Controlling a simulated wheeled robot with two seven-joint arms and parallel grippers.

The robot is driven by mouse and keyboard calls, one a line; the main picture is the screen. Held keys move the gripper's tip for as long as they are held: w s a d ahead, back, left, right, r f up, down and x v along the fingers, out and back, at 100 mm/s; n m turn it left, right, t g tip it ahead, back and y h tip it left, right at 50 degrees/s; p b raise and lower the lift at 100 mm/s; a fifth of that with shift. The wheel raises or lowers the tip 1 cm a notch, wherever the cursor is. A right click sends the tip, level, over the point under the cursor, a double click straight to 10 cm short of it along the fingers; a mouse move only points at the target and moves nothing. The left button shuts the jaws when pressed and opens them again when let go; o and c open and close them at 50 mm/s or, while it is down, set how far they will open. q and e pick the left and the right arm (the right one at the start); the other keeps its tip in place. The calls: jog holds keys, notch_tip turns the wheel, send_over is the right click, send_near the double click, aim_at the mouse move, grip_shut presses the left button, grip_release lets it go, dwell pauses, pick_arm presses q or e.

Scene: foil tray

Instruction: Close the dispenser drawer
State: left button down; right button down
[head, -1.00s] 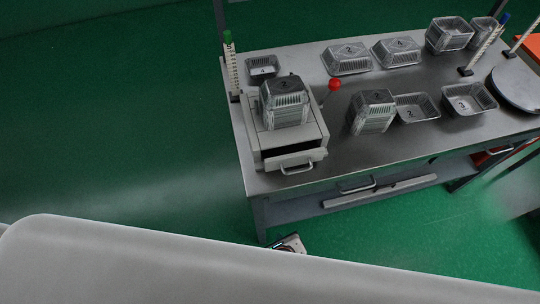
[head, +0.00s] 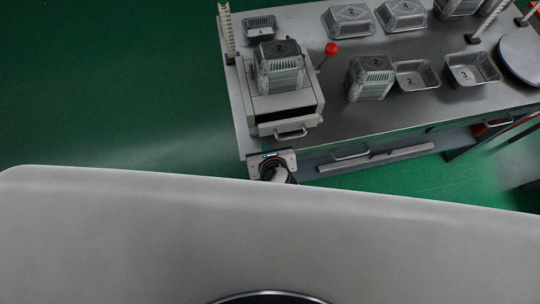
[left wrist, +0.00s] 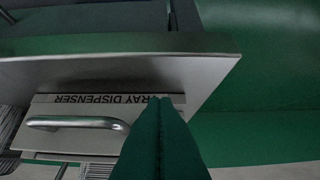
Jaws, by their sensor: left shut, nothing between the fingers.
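The tray dispenser (head: 252,100) is a light grey box at the table's left end, with a stack of foil trays (head: 279,68) numbered 2 on top. Its drawer (head: 305,125) faces the table's front edge and has a bar handle (head: 291,134). My left gripper (head: 267,150) is at the table's front left corner, below and left of the handle, shut and empty. In the left wrist view its fingers (left wrist: 160,100) overlap the label "TRAY DISPENSER", and the handle (left wrist: 78,123) lies left of them; contact is unclear. My right gripper is out of view.
A red-knobbed lever (head: 331,48) stands right of the dispenser. Another foil tray stack (head: 370,78) and several foil trays stand farther right. A striped post (head: 227,35) stands at the back left. A table drawer handle (head: 351,155) sits below the table's front edge.

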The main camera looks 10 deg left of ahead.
aim_at(262, 128)
pick_arm(q)
jog(key=shift+w+a, duration=0.2)
jog(key=shift+w, duration=0.45)
jog(key=shift+w+a, duration=0.2)
jog(key=shift+w, duration=0.45)
jog(key=shift+w+r+p, duration=0.1)
jog(key=shift+r+p, duration=0.1)
jog(key=shift+p, duration=0.15)
jog(key=w+p, duration=0.1)
jog(key=w+a+p, duration=0.1)
jog(key=w+p, duration=0.1)
jog(key=shift+w+a+r, duration=0.1)
jog(key=shift+w+r, duration=0.05)
jog(key=shift+r, duration=0.05)
jog(key=shift+w+a+f, duration=0.15)
jog(key=shift+w, duration=0.2)
jog(key=shift+s, duration=0.1)
